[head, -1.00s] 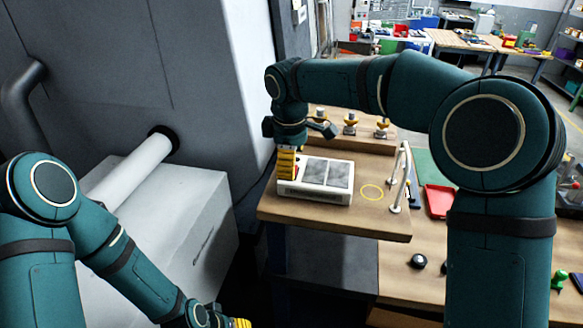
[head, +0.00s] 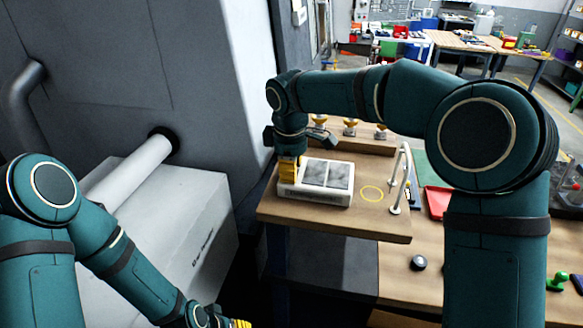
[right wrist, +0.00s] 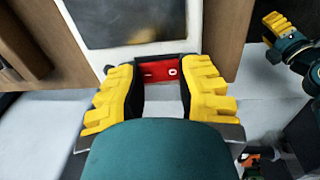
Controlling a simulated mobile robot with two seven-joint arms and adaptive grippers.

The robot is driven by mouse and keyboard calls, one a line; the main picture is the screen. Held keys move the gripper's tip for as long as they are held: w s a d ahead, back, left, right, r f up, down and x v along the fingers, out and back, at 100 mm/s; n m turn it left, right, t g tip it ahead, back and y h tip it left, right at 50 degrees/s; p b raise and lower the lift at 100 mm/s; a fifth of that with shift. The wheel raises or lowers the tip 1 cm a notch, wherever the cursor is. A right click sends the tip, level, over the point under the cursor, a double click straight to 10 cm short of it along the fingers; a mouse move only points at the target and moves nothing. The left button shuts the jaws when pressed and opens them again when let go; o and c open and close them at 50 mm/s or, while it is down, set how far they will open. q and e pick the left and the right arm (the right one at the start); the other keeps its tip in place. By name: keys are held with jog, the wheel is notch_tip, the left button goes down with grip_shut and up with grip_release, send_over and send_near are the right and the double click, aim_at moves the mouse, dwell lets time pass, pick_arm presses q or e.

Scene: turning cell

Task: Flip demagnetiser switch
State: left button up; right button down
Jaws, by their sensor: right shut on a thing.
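The demagnetiser (head: 313,195) is a white box with two grey plates on top, at the left of the wooden bench. Its red rocker switch (right wrist: 163,73), marked with a dash and a circle, shows between the fingers in the right wrist view. The head view hides the switch behind my right gripper (head: 289,170), which points down at the box's left end.
Several brass-coloured pieces (head: 350,127) stand on a wooden block behind. A red tray (head: 436,202) lies further right. A big grey machine (head: 190,70) stands close on the left.

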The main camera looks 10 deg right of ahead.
jog(key=shift+f, duration=0.1)
jog(key=shift+g+p, duration=0.7)
jog(key=shift+p, duration=0.1)
jog(key=c, duration=1.7)
grip_release()
jog(key=o, duration=1.2)
jog(key=shift+w, duration=0.1)
jog(key=shift+o, duration=0.2)
notch_tip(320, 180, up, 12)
